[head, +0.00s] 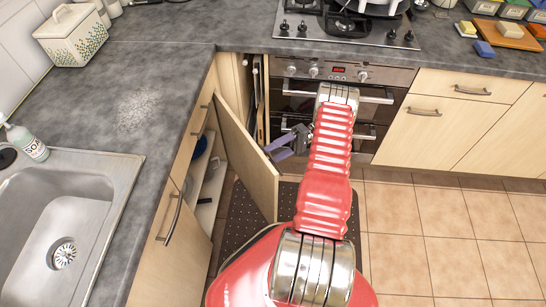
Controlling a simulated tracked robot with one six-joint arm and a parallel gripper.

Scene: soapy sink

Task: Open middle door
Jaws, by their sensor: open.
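A light wood cabinet door (248,160) under the left counter stands swung open, its free edge pointing toward the oven side of the floor. Behind it the cabinet opening shows a pale shelf (208,190). I cannot tell for certain that this is the middle door. My gripper (275,150), with greyish purple fingers, is open just right of the door, near its upper free edge. I cannot tell whether a finger touches the door. My red arm hides part of the oven and floor.
Another closed cabinet door with a bar handle (170,218) is nearer, below the sink (60,220). The oven (370,95) stands behind my arm. A dark dotted mat (243,235) lies below the door. Tiled floor (440,235) to the right is clear.

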